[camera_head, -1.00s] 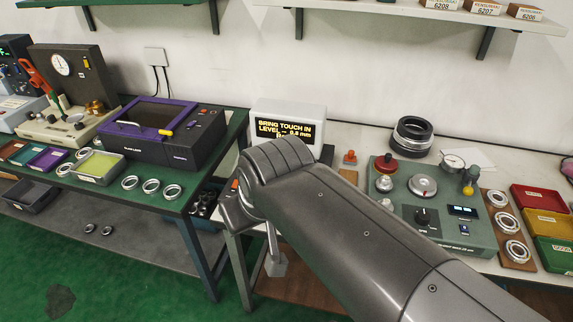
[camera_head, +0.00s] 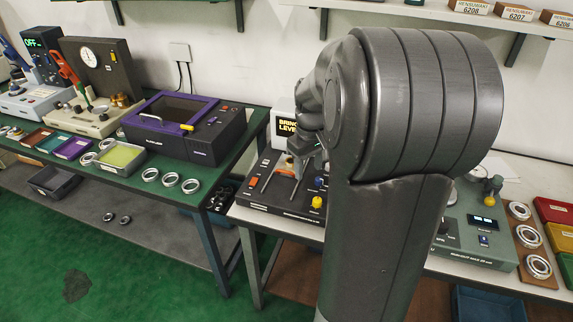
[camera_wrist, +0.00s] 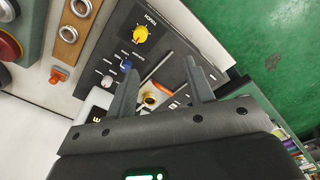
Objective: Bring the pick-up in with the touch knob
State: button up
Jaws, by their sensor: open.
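The dark control box (camera_head: 268,207) stands on the right-hand bench. It carries a yellow knob (camera_head: 317,202) and a blue knob (camera_head: 319,182); both also show in the wrist view, the yellow one (camera_wrist: 140,34) near the top and the blue one (camera_wrist: 126,63) below it. An orange-tipped lever (camera_wrist: 161,88) and a brass-coloured round part (camera_wrist: 150,100) show between my fingers; I cannot tell whether either belongs to the pick-up. My gripper (camera_wrist: 160,66) is open and empty above the box, its fingers pointing at it.
A display (camera_head: 288,122) behind the box reads "BRING" and "LEVEL", the rest hidden by my arm. A green instrument (camera_head: 478,235) stands to the right. The purple-topped machine (camera_head: 180,125) is on the left bench. A gap separates the benches.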

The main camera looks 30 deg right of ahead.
send_near(317, 199)
jog(key=shift+g+y, duration=0.3)
jog(key=f, duration=0.8)
jog(key=shift+w+d+f, duration=0.1)
jog(key=shift+w+f, duration=0.1)
jog(key=shift+f, duration=0.15)
jog(key=c, duration=1)
